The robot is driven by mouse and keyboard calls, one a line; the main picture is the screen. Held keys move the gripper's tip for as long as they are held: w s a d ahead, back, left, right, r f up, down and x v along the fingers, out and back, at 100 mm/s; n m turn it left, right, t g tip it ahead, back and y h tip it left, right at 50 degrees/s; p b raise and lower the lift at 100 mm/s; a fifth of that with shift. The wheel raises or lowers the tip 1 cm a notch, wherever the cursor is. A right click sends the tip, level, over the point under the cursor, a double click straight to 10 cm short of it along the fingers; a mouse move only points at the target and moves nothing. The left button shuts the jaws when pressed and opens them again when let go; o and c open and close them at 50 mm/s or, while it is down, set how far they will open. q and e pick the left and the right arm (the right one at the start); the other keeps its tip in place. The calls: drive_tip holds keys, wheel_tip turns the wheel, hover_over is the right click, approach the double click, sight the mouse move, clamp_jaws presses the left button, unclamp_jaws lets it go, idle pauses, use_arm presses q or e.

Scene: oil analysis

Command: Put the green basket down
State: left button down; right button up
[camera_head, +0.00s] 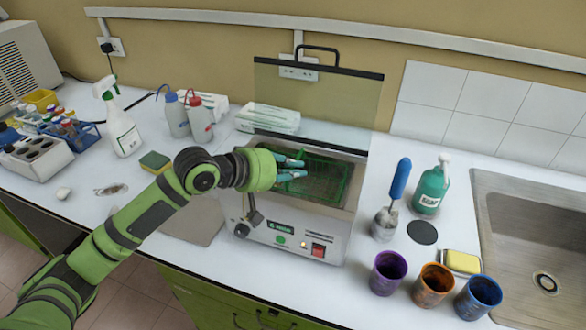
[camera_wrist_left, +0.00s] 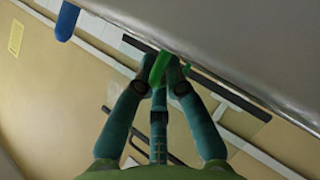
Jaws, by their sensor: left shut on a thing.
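The green basket (camera_head: 322,180) is a mesh basket inside the open tank of the grey bath machine (camera_head: 290,240) in the head view. My left gripper (camera_head: 300,170) reaches over the tank's left side, its teal fingers at the basket's left end. In the left wrist view the fingers (camera_wrist_left: 160,65) close together around a green piece of the basket (camera_wrist_left: 159,68). The basket appears to sit within the tank; whether it touches the bottom cannot be told. My right gripper is not in view.
The machine's clear lid (camera_head: 318,95) stands raised behind the tank. A soap bottle (camera_head: 431,188), a blue-handled brush (camera_head: 400,180) and purple, orange and blue cups (camera_head: 388,272) stand right of it, before the sink (camera_head: 540,220). Spray and wash bottles stand to the left.

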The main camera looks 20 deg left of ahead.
use_arm(q)
drive_tip(key=shift+f, duration=0.55)
drive_tip(key=c, duration=1.3)
unclamp_jaws()
drive_tip(key=shift+r, duration=0.1)
drive_tip(key=b+v, duration=0.3)
drive_tip(key=v, duration=0.9)
drive_tip(key=shift+r, duration=0.5)
